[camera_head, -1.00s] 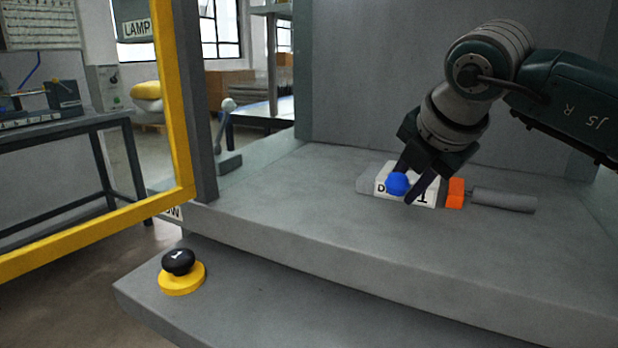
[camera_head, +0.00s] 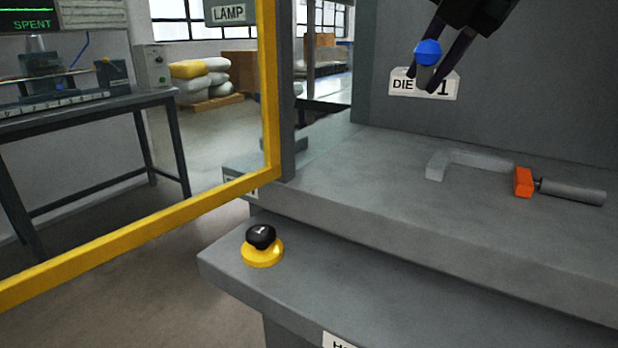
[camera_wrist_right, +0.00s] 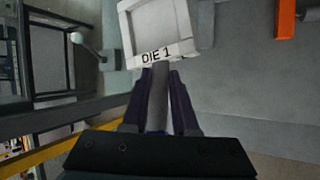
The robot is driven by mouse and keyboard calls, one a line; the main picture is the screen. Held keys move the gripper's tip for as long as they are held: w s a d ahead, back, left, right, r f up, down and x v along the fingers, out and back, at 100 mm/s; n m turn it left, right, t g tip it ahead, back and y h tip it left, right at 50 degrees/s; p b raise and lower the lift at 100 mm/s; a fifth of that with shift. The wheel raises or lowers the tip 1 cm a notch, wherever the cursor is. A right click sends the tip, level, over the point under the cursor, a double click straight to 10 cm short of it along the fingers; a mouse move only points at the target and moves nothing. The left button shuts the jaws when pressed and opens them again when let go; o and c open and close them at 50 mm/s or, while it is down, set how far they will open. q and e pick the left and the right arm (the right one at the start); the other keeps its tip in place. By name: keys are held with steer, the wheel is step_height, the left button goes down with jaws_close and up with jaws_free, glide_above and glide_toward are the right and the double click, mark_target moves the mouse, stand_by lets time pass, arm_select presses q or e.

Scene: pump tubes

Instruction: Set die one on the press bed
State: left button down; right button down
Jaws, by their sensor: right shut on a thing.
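Die one (camera_head: 448,84), a white block labelled "DIE 1" with a grey stem and blue knob, hangs in my right gripper (camera_head: 428,80). The dark fingers are shut on its stem. It appears raised clear of the grey bed (camera_head: 400,215), in front of the upright back panel. In the right wrist view the die (camera_wrist_right: 160,28) shows a pale frame-like face beyond the fingers (camera_wrist_right: 160,90). My left gripper is not in view.
On the bed lie a grey L-shaped stop (camera_head: 470,158) and an orange block (camera_head: 523,181) with a grey cylinder. A yellow frame (camera_head: 268,90) stands at the bed's left. A black knob on a yellow base (camera_head: 262,245) sits on the lower ledge. The bed's front is clear.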

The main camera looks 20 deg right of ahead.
steer(key=a+r+n+y+b, duration=0.2)
steer(key=a+r, duration=0.3)
steer(key=a, duration=0.2)
steer(key=shift+w+a+f+b, duration=0.1)
steer(key=shift+f+b, duration=1)
steer(key=shift+f, duration=3.65)
steer(key=shift+w+f+b, duration=0.1)
steer(key=shift+f+b, duration=1)
steer(key=shift+f, duration=3.65)
steer(key=shift+r, duration=0.1)
steer(key=c, duration=1.1)
jaws_free()
steer(key=shift+f, duration=0.35)
steer(key=shift+c, duration=0.2)
steer(key=o, duration=0.5)
steer(key=shift+c, duration=0.2)
steer(key=shift+r, duration=0.15)
